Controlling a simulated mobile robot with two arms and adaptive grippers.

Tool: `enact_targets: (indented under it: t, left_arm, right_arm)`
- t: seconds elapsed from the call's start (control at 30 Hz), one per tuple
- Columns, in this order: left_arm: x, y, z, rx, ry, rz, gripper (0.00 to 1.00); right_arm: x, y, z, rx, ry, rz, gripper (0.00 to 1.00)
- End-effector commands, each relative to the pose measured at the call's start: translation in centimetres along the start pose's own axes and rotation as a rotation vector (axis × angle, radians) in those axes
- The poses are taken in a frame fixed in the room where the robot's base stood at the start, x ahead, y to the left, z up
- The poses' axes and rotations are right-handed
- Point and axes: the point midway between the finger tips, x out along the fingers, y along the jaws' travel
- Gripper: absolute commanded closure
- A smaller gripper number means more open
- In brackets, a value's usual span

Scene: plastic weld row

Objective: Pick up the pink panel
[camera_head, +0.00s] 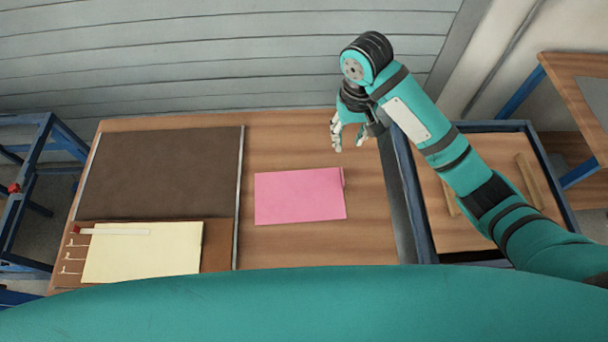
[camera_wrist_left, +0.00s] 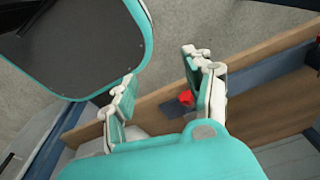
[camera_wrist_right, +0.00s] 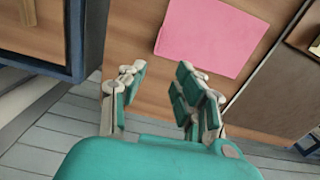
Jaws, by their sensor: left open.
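The pink panel (camera_head: 299,196) lies flat on the wooden table, right of the dark mat, with a small raised tab at its upper right corner. It also shows in the right wrist view (camera_wrist_right: 212,36), beyond the fingers. My right gripper (camera_head: 349,140) is above the table's far edge, up and right of the panel and apart from it. In the right wrist view its fingers (camera_wrist_right: 157,88) stand apart with nothing between them. My left gripper is outside the head view. In the left wrist view its fingers (camera_wrist_left: 160,82) are spread and empty, away from the panel.
A dark mat (camera_head: 160,172) covers the table's left part, with a cream sheet (camera_head: 143,252) on a brown board in front. A blue-framed tray (camera_head: 484,184) holding wooden strips stands right of the table (camera_head: 285,248). Bare wood surrounds the panel.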

Motion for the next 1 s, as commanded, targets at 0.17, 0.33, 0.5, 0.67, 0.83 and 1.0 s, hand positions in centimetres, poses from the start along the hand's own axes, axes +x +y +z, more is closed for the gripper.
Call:
enact_targets:
  t: [0.17, 0.33, 0.5, 0.67, 0.83, 1.0]
  left_arm:
    - [-0.4, 0.2, 1.1, 0.000, -0.017, 0.003, 0.48]
    - [-1.3, 0.6, 3.8, 0.000, -0.058, 0.008, 0.48]
    - [-1.9, 0.8, 4.7, 0.000, -0.072, 0.010, 0.48]
    - [-2.0, 0.6, 3.5, 0.000, -0.055, 0.008, 0.48]
    - [-2.2, 0.3, 1.3, 0.000, -0.021, 0.004, 0.48]
    - [-3.2, 0.3, 1.1, 0.000, -0.021, 0.004, 0.48]
  right_arm:
    - [2.4, 0.1, 0.2, 0.002, -0.007, 0.004, 0.68]
    - [6.1, 0.1, 0.1, 0.002, -0.007, 0.003, 0.68]
    - [9.6, 0.1, 0.1, 0.001, -0.005, 0.003, 0.68]
    - [11.6, 0.1, 0.0, 0.002, -0.001, 0.002, 0.68]
    - [12.6, 0.2, 0.1, 0.001, -0.002, 0.002, 0.68]
    - [14.9, 0.7, 0.1, 0.002, -0.004, 0.004, 0.68]
